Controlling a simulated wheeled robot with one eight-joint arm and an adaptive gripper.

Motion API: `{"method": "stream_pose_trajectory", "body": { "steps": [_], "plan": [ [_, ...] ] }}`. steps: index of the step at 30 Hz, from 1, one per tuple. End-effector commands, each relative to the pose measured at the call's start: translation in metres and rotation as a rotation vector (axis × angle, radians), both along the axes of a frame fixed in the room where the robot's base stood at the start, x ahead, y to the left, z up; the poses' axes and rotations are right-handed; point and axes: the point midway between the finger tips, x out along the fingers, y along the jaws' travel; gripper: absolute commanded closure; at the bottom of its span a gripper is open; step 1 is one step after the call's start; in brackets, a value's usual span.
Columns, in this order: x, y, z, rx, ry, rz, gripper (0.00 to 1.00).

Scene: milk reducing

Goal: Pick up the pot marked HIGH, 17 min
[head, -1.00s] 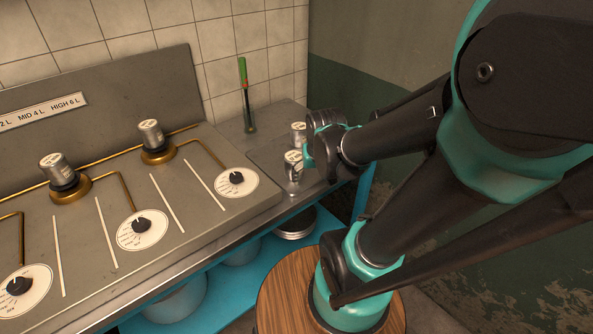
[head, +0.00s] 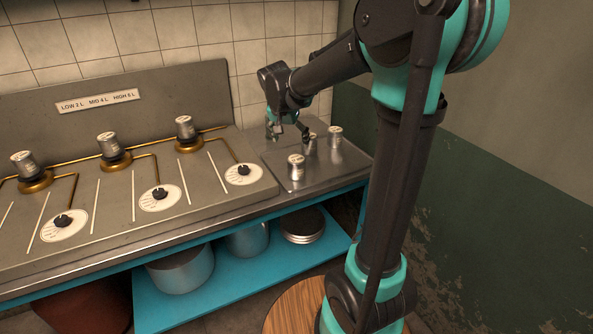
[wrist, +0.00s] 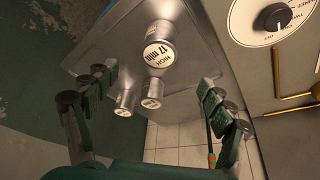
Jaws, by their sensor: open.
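The pot marked HIGH, 17 min (wrist: 160,62) is a small silvery cylinder with a printed pale lid, at the upper middle of the wrist view. It looks to be the front pot (head: 296,170) on the metal tray in the head view. Two similar pots stand behind it, one in the middle (head: 311,144) and one at the right (head: 335,140); their labels are too small to read. My gripper (head: 289,131) is open and empty above the back left of the tray. In the wrist view its fingers (wrist: 155,84) spread either side of the pots, apart from them.
The metal tray (head: 325,172) lies at the counter's right end. A sloped stove panel with dials (head: 243,174) and several pots on brass burners (head: 184,128) stands left of it. A tiled wall (head: 245,60) is behind.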

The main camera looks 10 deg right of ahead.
Motion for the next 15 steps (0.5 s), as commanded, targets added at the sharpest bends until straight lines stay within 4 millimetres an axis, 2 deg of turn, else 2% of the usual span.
{"method": "stream_pose_trajectory", "body": {
  "steps": [9, 15],
  "plan": [
    [0.022, -0.013, -0.059, 0.001, -0.001, -0.001, 0.18],
    [0.029, -0.017, -0.080, 0.000, 0.000, 0.001, 0.18]
  ]
}}
